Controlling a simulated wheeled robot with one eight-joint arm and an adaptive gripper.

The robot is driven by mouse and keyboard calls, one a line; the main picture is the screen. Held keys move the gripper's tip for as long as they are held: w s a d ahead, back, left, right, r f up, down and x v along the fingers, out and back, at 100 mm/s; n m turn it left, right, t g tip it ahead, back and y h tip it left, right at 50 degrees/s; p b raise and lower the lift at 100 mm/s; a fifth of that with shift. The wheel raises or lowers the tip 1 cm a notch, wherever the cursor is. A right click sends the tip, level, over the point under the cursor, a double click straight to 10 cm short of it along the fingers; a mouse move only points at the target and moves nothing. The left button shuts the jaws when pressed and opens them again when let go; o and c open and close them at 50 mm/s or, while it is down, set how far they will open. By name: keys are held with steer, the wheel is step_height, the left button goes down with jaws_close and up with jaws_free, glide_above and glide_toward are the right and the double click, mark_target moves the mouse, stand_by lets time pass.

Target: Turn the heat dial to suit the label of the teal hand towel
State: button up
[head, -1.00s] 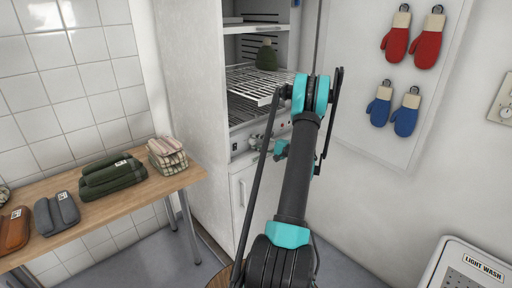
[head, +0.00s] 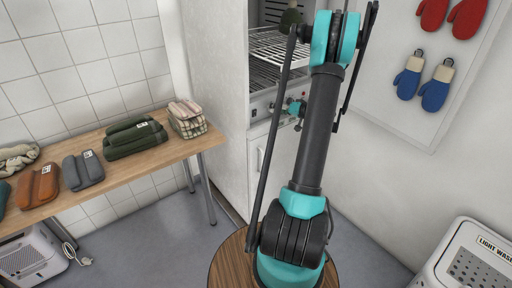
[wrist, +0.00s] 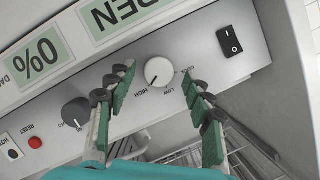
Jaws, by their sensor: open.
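In the wrist view a pale round dial (wrist: 158,72) sits on the cabinet's control panel, with HIGH, LOW and COOL printed around it. A dark mark on the dial appears to point to the lower left, near HIGH. My gripper (wrist: 157,80) is open, with one finger on each side of this dial; I cannot tell whether they touch it. In the head view my gripper (head: 297,108) is at the drying cabinet's panel (head: 262,108). A teal folded item (head: 3,198), likely the hand towel, is cut off at the left edge. Its label is not visible.
A darker knob (wrist: 75,112), a red reset button (wrist: 35,142) and a black rocker switch (wrist: 230,40) share the panel. Wire racks (head: 280,48) jut out above it. Folded towels lie on the wooden table (head: 165,152). A light-wash hamper (head: 470,262) stands at right.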

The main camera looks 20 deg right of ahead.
steer(key=v, duration=1.7)
steer(key=s+a+f+g+h, duration=0.1)
steer(key=s+a+g, duration=0.1)
steer(key=a, duration=0.6)
steer(key=s+a+f+g+h, duration=0.1)
steer(key=s+a+f+g, duration=0.1)
steer(key=s+a, duration=0.3)
steer(key=s+a+f+g+h, duration=0.1)
steer(key=s+a+g, duration=0.2)
steer(key=a, duration=1)
steer(key=shift+s+f+n, duration=0.4)
steer(key=shift+s, duration=0.25)
steer(key=shift+a, duration=0.1)
steer(key=s+a+f+h, duration=0.1)
steer(key=s+f+h, duration=0.1)
steer(key=s, duration=0.4)
steer(key=s+a+f+n+g+h, duration=0.1)
steer(key=s+a+h, duration=0.1)
steer(key=s, duration=0.4)
steer(key=shift+s+a+f, duration=0.2)
steer(key=shift+s+f, duration=0.15)
